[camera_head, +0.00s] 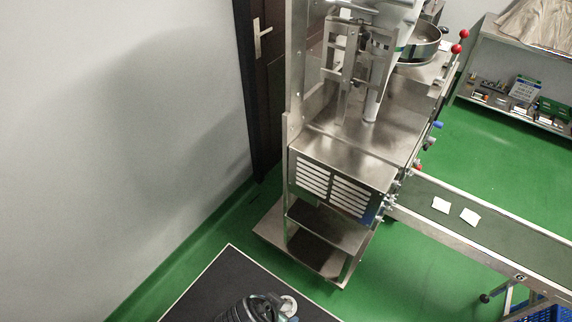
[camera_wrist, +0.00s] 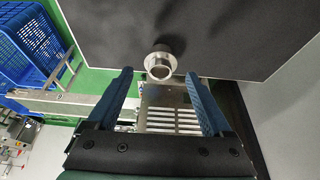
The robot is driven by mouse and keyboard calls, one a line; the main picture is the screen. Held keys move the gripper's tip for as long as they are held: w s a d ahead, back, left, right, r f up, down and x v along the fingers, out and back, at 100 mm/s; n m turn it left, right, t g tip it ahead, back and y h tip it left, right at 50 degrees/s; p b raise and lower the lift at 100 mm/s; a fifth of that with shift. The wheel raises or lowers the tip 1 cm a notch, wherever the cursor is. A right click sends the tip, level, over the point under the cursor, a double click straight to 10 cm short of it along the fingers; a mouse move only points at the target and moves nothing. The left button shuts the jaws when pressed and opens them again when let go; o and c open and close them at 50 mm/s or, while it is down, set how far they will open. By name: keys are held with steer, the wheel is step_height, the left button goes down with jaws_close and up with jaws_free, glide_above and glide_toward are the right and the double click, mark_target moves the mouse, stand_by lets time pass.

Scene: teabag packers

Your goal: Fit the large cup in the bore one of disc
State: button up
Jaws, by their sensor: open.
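A metal cup (camera_wrist: 160,63), ring-like with a wider flange and an open mouth, shows at the dark table's edge in the wrist view. I cannot tell whether it is the large cup. A pale ring (camera_head: 289,305) beside my dark arm end in the head view may be the same thing. My gripper (camera_wrist: 159,76) is open, its two blue fingers apart, with the cup between and just beyond their tips in the picture. No contact shows. I cannot make out the disc or its bore one in either view.
The dark table top (camera_head: 228,275) has bare room around the cup. A steel packing machine (camera_head: 345,165) stands beyond it. A blue crate (camera_wrist: 28,45) shows at the left of the wrist view. A grey wall is at left.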

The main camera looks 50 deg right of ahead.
mark_target(285, 306)
steer(key=shift+d+p+x, duration=0.15)
steer(key=shift+p+x, duration=0.15)
steer(key=shift+x, duration=1.4)
steer(key=shift+d+p+x, duration=0.2)
steer(key=shift+p+x, duration=0.05)
steer(key=shift+x, duration=1.45)
steer(key=shift+r, duration=0.15)
steer(key=c, duration=1.3)
steer(key=shift+w+r, duration=0.1)
